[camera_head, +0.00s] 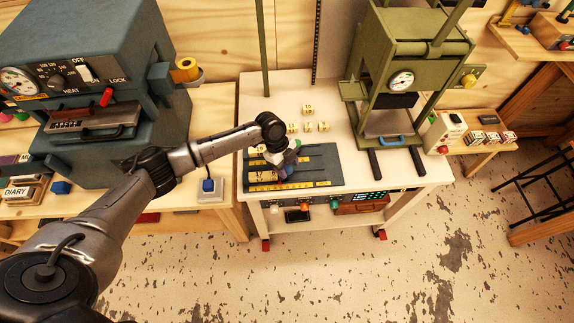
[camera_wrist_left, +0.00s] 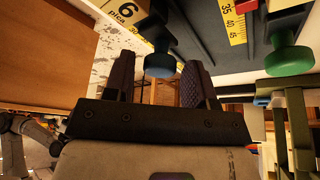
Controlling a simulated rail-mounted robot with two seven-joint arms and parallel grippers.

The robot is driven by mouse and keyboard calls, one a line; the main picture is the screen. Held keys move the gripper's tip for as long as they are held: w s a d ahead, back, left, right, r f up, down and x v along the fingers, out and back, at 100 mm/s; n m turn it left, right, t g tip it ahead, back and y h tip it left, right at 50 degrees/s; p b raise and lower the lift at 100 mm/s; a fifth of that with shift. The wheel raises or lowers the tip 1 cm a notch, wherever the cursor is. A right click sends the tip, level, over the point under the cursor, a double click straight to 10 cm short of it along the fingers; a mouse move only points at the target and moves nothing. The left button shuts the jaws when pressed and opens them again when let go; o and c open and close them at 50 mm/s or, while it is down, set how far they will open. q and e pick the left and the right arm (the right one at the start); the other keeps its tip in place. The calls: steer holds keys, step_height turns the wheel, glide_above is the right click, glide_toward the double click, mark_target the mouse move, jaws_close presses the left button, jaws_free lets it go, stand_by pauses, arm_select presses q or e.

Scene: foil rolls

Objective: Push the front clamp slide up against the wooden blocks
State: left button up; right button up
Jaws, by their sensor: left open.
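Whether the fingers touch the knob cannot be told. A green knob (camera_wrist_left: 288,58) stands to the right in that view. Pale wooden blocks (camera_head: 262,176) lie in the bed, left of the gripper. The gripper and arm partly hide the clamp slides. My right gripper is not in view.
Several small numbered cubes (camera_head: 308,109) lie behind the bed. A green press (camera_head: 400,85) stands to the right on the cart, and a blue-grey heated machine (camera_head: 90,75) stands on the left bench. A yellow scale (camera_wrist_left: 233,20) runs along the bed.

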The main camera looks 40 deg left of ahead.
arm_select(q)
steer(key=shift+o, duration=0.5)
steer(key=shift+a+r, duration=0.1)
steer(key=v, duration=1.3)
steer(key=shift+r+p, duration=0.3)
steer(key=shift+p, duration=0.1)
